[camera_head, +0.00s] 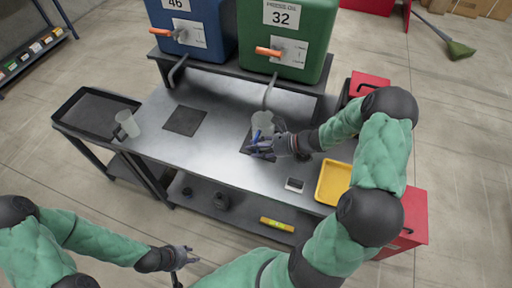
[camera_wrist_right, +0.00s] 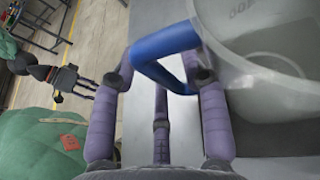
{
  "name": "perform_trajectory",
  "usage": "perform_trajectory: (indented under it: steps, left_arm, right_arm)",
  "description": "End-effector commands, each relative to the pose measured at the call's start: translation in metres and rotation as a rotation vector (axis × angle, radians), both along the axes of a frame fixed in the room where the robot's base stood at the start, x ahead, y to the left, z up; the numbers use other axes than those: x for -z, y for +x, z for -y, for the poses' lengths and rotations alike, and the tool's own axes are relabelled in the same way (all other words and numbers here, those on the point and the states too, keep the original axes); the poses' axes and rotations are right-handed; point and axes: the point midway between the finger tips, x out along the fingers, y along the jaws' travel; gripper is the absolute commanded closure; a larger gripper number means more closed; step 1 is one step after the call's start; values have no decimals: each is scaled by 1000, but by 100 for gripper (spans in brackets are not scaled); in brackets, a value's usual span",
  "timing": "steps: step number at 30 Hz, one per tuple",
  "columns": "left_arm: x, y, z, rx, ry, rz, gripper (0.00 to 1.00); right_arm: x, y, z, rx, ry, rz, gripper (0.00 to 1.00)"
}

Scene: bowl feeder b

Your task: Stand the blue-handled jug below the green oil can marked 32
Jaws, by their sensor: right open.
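The green oil can marked 32 (camera_head: 289,35) stands on a raised shelf at the back, with an orange-handled tap and a spout pointing down. The clear jug (camera_head: 263,121) with the blue handle appears upright on the bench below that spout, at a dark square mat. It fills the right of the right wrist view (camera_wrist_right: 270,75). My right gripper (camera_head: 262,148) is at the jug's handle. In the right wrist view the open fingers (camera_wrist_right: 160,80) stand either side of the blue handle (camera_wrist_right: 165,42). My left gripper (camera_head: 182,262) is low, away from the bench, its fingers unclear.
A blue can marked 46 (camera_head: 190,28) stands left of the green one. Another jug (camera_head: 127,123) stands by a dark tray (camera_head: 95,112) at the left. A bare dark mat (camera_head: 185,120) lies below the blue can. A yellow tray (camera_head: 333,183) lies at the right.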

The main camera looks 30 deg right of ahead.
Motion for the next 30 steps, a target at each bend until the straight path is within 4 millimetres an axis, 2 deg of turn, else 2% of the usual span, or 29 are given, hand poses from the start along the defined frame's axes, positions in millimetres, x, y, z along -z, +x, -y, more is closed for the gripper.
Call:
perform_trajectory:
  steps: [5,15,21,30]
  left_arm:
    - [-6,0,0,0,0,0,60]
    - [-23,0,0,0,0,0,60]
    - [-29,0,0,0,0,0,60]
    - [-31,0,0,0,0,0,60]
  right_arm:
    - [-9,-6,9,3,0,0,55]
    - [-34,-44,57,4,-1,0,55]
    - [-45,-61,78,3,-1,0,55]
    - [-49,-69,87,0,0,0,55]
